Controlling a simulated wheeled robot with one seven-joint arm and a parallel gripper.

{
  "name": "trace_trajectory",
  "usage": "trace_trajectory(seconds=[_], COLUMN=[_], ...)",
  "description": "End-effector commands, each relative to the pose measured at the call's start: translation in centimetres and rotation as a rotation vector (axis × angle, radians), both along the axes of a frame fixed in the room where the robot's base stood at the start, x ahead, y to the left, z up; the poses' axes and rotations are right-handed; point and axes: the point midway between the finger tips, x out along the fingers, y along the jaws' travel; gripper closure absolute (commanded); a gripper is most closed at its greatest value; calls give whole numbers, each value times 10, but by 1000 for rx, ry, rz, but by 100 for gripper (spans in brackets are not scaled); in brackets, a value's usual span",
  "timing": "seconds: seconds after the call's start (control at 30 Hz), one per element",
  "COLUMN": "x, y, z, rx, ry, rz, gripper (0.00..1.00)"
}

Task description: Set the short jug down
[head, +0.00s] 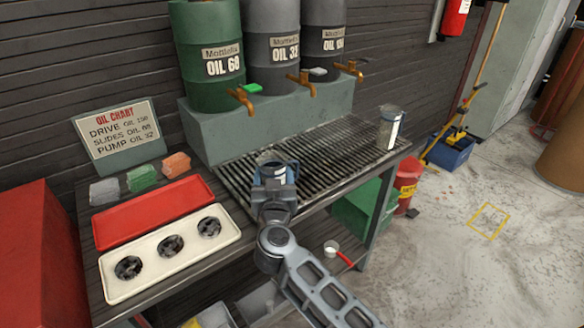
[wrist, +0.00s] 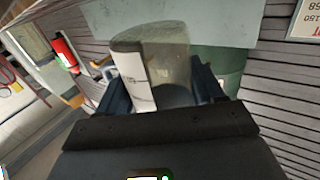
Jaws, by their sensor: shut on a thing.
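The short jug, a clear greyish vessel with a white label strip, is between my fingers in the wrist view (wrist: 168,62). In the head view only its upper part (head: 268,156) shows behind my gripper (head: 274,172), over the left part of the slatted drip grate (head: 318,150). My gripper is shut on the jug, which looks about upright. Its base is hidden, so I cannot tell whether it touches the grate. Another clear jug with a white label (head: 389,128) stands at the grate's right end.
Green (head: 208,55) and grey oil drums with brass taps stand on a block behind the grate. Left are a red tray (head: 153,211), a cream tray (head: 113,287) with dark round parts, coloured blocks and an oil chart sign (head: 117,130). The grate's middle is clear.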

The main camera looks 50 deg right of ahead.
Motion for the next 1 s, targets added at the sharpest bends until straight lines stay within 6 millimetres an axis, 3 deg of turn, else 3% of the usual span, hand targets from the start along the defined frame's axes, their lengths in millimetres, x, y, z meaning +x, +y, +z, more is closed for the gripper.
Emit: trace_trajectory(seconds=[0.2,0.73,0.77,1.0], x=[-2,-3,-3,-3], y=[-3,-4,-3,-4], z=[-25,-32,-32,-32], rx=[-1,0,0,0], ry=[6,5,5,4], rz=[-4,-4,-4,-4], gripper=[74,74,30,7])
